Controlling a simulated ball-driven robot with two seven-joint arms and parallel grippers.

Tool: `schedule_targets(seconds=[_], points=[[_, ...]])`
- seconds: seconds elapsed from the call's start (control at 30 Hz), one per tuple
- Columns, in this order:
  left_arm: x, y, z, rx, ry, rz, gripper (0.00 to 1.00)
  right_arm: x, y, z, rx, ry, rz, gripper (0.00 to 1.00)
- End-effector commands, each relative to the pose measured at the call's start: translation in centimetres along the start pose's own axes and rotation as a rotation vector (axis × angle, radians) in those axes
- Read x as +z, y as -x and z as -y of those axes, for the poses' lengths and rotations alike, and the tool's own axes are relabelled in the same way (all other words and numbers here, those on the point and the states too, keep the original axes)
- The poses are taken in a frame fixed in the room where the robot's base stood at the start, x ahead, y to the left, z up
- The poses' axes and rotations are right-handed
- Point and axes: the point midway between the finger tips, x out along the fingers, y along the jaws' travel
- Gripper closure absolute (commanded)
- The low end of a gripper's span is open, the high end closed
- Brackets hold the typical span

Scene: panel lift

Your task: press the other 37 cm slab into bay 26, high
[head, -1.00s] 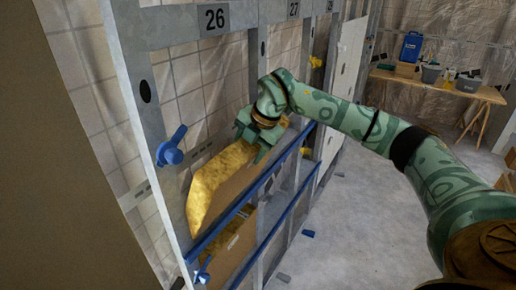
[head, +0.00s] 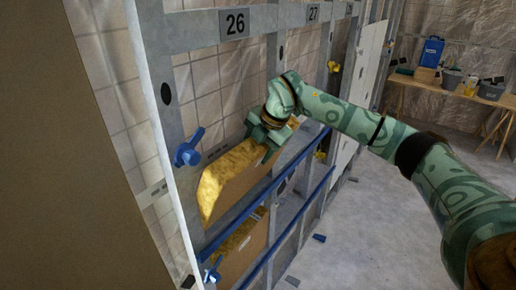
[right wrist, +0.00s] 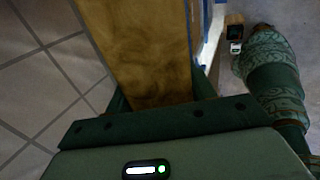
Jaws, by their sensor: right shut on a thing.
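My right gripper (head: 268,145) is shut on the upper edge of a slab with yellow wool and a brown face (head: 240,180). The slab is in front of the opening of bay 26, under its number plate (head: 236,23) and above the upper blue rail. I cannot tell how far it sits between the studs. In the right wrist view the slab's yellow wool (right wrist: 140,45) runs out from between the fingers. Another yellow and brown slab (head: 243,247) sits lower in the same bay, partly behind the blue rail. My left gripper is not in view.
A blue lever (head: 187,155) sticks out from the left stud. Blue rails (head: 290,165) cross the bays. A brown panel (head: 80,180) fills the left side. A workbench (head: 470,98) with a blue container stands at the back right.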

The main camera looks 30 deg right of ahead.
Motion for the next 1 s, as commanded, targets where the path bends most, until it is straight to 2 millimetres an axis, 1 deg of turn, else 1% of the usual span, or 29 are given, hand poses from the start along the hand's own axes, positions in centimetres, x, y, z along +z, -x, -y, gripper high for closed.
schedule_targets(seconds=[0.1, 0.13, 0.2, 0.47, 0.57, 0.6, 0.67, 0.77, 1.0], points=[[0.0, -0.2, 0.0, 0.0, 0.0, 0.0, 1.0, 0.0, -0.2, 0.0, 0.003, 0.002, 0.001, 0.89], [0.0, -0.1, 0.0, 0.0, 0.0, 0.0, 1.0, 0.0, -0.2, 0.0, 0.002, 0.002, 0.001, 0.37], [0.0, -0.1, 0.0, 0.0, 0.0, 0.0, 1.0, 0.0, -0.2, 0.1, 0.001, 0.001, 0.001, 0.2], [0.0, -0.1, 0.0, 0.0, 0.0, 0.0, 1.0, 0.0, -0.2, 0.2, -0.003, 0.0, 0.0, 0.2], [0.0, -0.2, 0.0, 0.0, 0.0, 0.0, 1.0, 0.0, 0.3, 0.1, -0.001, 0.0, 0.001, 0.2], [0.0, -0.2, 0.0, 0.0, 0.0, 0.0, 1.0, 0.1, 0.8, 0.1, -0.001, 0.0, 0.001, 0.2], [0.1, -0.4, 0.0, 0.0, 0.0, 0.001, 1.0, 0.1, 1.8, 0.1, 0.001, 0.0, 0.002, 0.2], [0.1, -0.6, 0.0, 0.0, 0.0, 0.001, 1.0, 0.1, 4.1, 0.1, 0.002, 0.0, 0.004, 0.2], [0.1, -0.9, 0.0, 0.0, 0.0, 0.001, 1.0, 0.1, 10.8, 0.0, 0.002, 0.0, 0.003, 0.2]])
